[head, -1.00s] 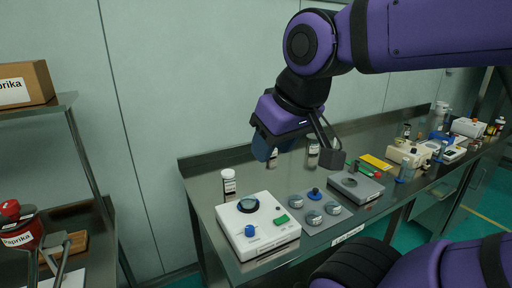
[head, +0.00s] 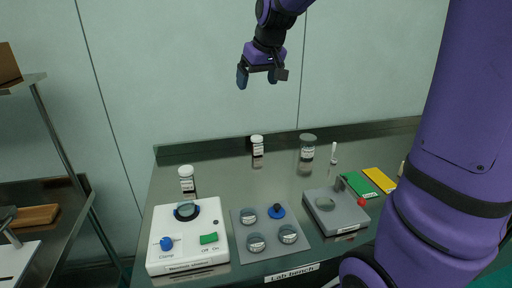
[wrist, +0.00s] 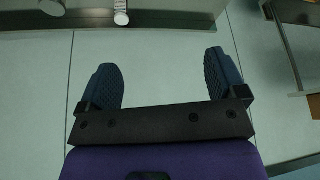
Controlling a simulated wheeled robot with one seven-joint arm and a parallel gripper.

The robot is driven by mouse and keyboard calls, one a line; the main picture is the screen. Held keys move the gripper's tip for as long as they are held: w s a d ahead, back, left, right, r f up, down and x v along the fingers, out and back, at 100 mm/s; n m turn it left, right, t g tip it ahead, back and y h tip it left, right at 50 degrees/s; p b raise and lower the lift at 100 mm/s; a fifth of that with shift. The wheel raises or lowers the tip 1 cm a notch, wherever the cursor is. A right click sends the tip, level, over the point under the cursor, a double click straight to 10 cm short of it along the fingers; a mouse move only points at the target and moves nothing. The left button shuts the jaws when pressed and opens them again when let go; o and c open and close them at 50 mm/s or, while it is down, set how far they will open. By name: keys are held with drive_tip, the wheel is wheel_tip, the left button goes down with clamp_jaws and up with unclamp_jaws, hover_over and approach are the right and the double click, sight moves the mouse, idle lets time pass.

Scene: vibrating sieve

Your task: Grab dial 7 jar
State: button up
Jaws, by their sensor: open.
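My gripper (head: 257,78) is open and empty, high above the back of the bench in front of the wall. In the wrist view its two dark blue fingers (wrist: 163,80) are wide apart with nothing between them. Three lidded jars with white labels stand upright on the bench: a small white-capped one at left (head: 187,181), another white-capped one at the back middle (head: 257,147), and a wider grey-lidded one (head: 307,149) to its right. The labels are too small to read, so I cannot tell which is the dial 7 jar.
A white device (head: 187,250) with a blue clamp knob and green switch stands at the front left. A grey plate (head: 264,219) with round pieces and a grey instrument (head: 336,211) are beside it. Green (head: 361,185) and yellow (head: 379,180) pads lie at right.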

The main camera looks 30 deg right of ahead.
drive_tip(key=w+d+f, duration=0.5)
drive_tip(key=w, duration=0.5)
approach(257, 137)
drive_tip(key=x, duration=0.6)
drive_tip(key=shift+f, duration=0.3)
drive_tip(key=shift+x, duration=2.75)
drive_tip(key=shift+w, duration=0.1)
drive_tip(key=c, duration=1)
